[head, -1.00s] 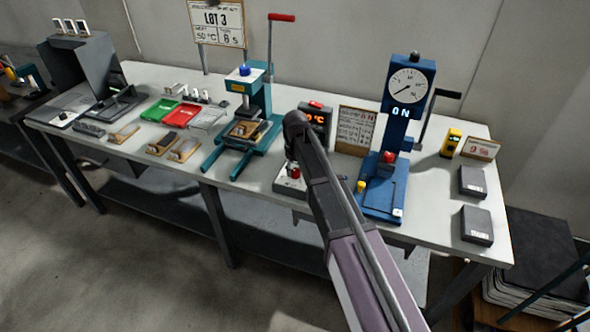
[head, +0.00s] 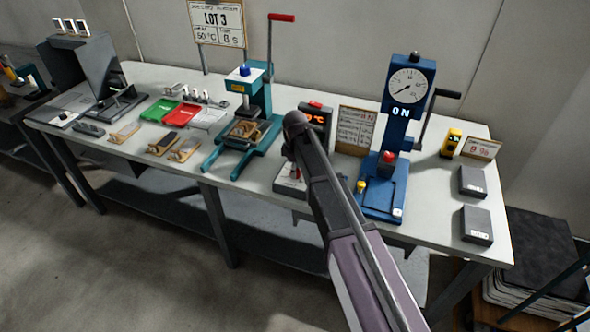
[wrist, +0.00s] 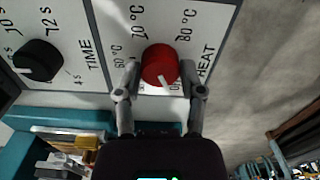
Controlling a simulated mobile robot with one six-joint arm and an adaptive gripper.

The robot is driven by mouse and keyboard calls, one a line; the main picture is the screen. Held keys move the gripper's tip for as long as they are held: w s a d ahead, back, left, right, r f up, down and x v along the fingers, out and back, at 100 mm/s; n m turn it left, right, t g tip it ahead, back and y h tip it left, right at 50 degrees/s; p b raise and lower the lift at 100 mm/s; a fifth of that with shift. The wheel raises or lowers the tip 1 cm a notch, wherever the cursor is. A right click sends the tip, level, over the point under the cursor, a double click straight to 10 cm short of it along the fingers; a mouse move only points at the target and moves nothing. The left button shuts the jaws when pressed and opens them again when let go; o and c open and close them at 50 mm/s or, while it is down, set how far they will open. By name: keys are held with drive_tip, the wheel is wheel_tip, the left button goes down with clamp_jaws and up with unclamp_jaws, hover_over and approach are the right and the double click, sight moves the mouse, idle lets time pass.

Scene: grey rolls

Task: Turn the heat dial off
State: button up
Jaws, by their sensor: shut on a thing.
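The red heat dial (wrist: 160,65) is on a white panel marked HEAT in the wrist view. Its white pointer line points down and slightly right, toward a label mostly hidden at the panel's lower edge. Temperature marks run around the dial's left, top and right. My gripper (wrist: 163,84) is shut on the dial, one finger on each side. In the head view the control box (head: 287,186) is partly behind my arm, and the grip on the dial is mostly hidden.
A black TIME dial (wrist: 38,60) sits left of the heat dial. A teal press (head: 252,100) stands left of my arm. A display unit (head: 316,118), a notice board (head: 356,130) and a blue press (head: 384,190) stand close on the right.

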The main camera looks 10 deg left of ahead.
drive_tip(key=shift+n, duration=0.3)
drive_tip(key=o, duration=1.2)
drive_tip(key=shift+c, duration=0.2)
drive_tip(key=shift+m, duration=0.4)
